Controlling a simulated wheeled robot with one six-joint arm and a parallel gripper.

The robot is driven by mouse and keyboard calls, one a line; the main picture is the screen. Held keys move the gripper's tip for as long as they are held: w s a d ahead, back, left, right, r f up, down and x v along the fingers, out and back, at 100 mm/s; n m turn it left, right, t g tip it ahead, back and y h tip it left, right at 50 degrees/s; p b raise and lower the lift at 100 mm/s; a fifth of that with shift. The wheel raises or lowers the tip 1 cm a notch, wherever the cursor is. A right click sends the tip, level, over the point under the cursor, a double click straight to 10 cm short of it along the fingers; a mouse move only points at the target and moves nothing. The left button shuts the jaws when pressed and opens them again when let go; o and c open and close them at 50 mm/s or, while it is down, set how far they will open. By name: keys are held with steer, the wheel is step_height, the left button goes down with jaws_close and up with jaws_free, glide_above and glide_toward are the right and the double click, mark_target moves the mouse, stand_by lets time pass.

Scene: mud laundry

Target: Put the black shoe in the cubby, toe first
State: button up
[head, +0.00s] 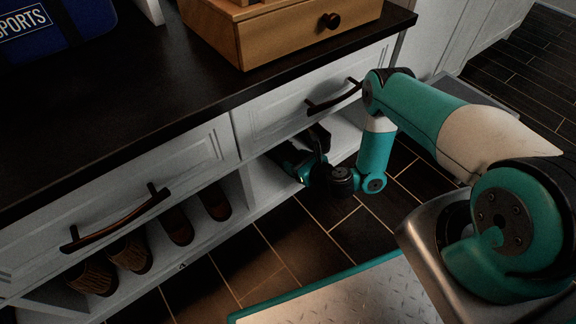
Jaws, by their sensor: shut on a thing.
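My gripper (303,154) reaches into the right-hand open cubby (262,180) under the drawers, low near its floor. It is shut on a dark thing, which I take to be the black shoe (318,137). Only a small dark part shows there, against the shadowed opening. The gripper and the drawer front hide most of it. I cannot tell which way the toe points or whether the shoe touches the cubby floor.
Brown shoes (178,226) and patterned shoes (131,254) stand in the left cubby. Drawer handles (115,218) (334,96) jut out above. A wooden box (285,32) and a blue sports bag (55,28) sit on the dark countertop (120,110). The tiled floor (270,245) in front is clear.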

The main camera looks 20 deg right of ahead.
mark_target(289, 158)
steer(key=shift+w, duration=0.15)
steer(key=b+x, duration=0.3)
steer(key=b, duration=0.1)
steer(key=shift+w+a, duration=0.2)
steer(key=shift+w, duration=0.05)
steer(key=shift+f, duration=0.2)
steer(key=shift+r, duration=0.1)
steer(key=o, duration=1.2)
